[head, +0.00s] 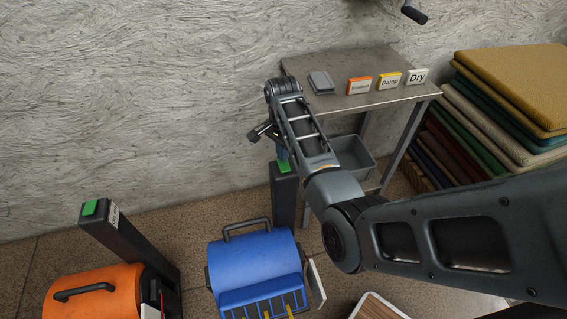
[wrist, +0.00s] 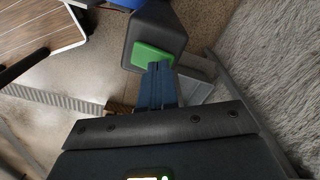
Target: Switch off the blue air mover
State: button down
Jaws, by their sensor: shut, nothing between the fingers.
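The blue air mover (head: 253,262) stands on the floor at the lower middle of the head view, and a bit of blue shows at the top of the wrist view (wrist: 124,3). A dark post (head: 285,198) with a green switch (head: 284,167) on top stands just behind it. In the wrist view the green switch (wrist: 151,55) sits on the dark post top. My gripper (wrist: 157,68) is shut, with its blue fingertips at the near edge of the green switch. I cannot tell whether they touch it. In the head view my arm partly hides the gripper.
An orange air mover (head: 95,297) stands left, beside another dark post with a green switch (head: 90,208). A metal table (head: 374,105) behind my arm holds a grey box and three signs, one reading Damp, one Dry. Stacked rugs (head: 515,80) fill the right. A rough wall stands behind.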

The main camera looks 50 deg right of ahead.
jog(key=shift+f+b, duration=0.3)
jog(key=shift+f, duration=0.3)
dwell(0.3)
notch_tip(320, 180, up, 7)
jog(key=p, duration=0.7)
jog(key=shift+r, duration=0.1)
dwell(0.6)
